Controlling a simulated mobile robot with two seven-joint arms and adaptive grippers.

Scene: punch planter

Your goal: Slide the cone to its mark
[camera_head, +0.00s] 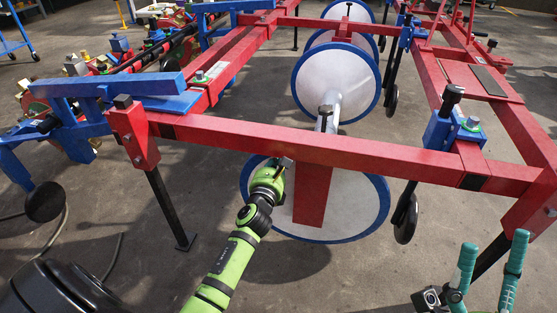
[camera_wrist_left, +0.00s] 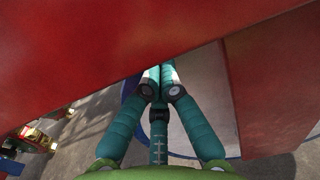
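A large white cone-like disc with a blue rim (camera_head: 352,208) stands under the front red beam, partly covered by a red upright plate. A second white, blue-rimmed disc (camera_head: 347,78) stands behind it on the same axle line. I cannot tell which one is the cone, and I make out no mark. My left gripper (camera_head: 283,166) is at the beam's lower edge, in front of the near disc's upper left. In the left wrist view its teal fingers (camera_wrist_left: 157,82) converge, with tips hidden behind the red beam; their grasp is unclear. My right gripper (camera_head: 495,243) is open and empty at the lower right.
The red front beam (camera_head: 300,145) crosses just above my left gripper. The red plate (camera_head: 312,195) hangs to its right. Blue brackets (camera_head: 120,88) and a black-legged stand (camera_head: 170,205) are at left. Concrete floor (camera_head: 130,245) is open between stand and arm.

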